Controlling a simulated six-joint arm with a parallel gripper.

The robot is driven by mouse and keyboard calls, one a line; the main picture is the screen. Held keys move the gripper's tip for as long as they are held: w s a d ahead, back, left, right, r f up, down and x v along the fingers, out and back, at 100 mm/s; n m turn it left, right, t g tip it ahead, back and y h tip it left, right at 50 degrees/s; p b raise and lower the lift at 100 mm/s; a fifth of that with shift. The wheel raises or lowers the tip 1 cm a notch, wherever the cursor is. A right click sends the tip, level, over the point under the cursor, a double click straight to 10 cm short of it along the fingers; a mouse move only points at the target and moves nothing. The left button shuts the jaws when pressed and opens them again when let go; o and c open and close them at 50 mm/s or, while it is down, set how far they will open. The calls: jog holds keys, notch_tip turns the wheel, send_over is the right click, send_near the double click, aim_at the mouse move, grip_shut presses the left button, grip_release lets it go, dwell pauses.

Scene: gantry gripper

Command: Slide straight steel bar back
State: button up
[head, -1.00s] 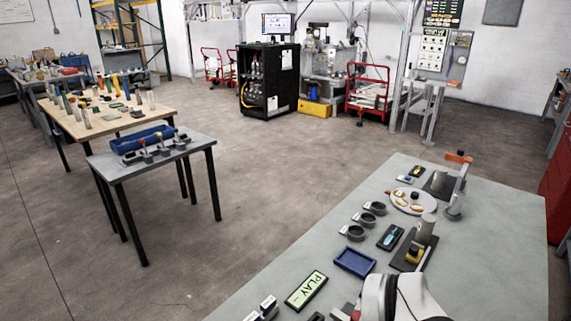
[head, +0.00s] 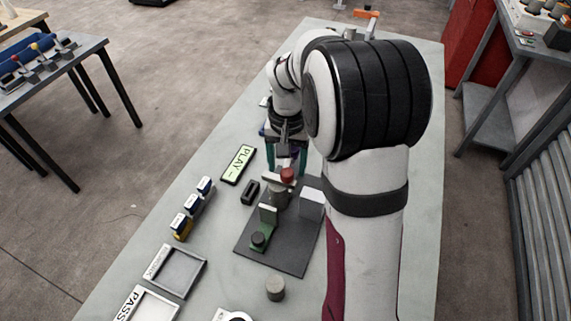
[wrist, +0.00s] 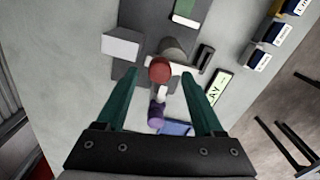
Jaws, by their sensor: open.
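A dark base plate (head: 262,252) on the grey table carries a grey cylindrical post (head: 279,195), a white block (head: 312,203) and a green bracket (head: 257,238). A short light-grey bar (head: 270,178) lies across near the top of the post, beside a red knob (head: 288,174); it is partly hidden. My gripper (head: 285,168) points down over the post, with teal fingers apart. In the wrist view the open fingers (wrist: 160,77) stand on either side of the red knob (wrist: 159,70). The grey post (wrist: 173,48) shows beyond it. I cannot tell whether either finger touches anything.
A PLAY sign (head: 238,164) and a small black block (head: 251,192) lie left of the plate. Several blue-and-white labelled pieces (head: 192,208) stand further left. Grey trays (head: 181,271) and a grey cylinder (head: 275,288) are nearer. A purple piece (wrist: 156,114) shows between my fingers.

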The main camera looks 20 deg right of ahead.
jog(key=shift+f, duration=0.9)
grip_shut()
dwell(0.8)
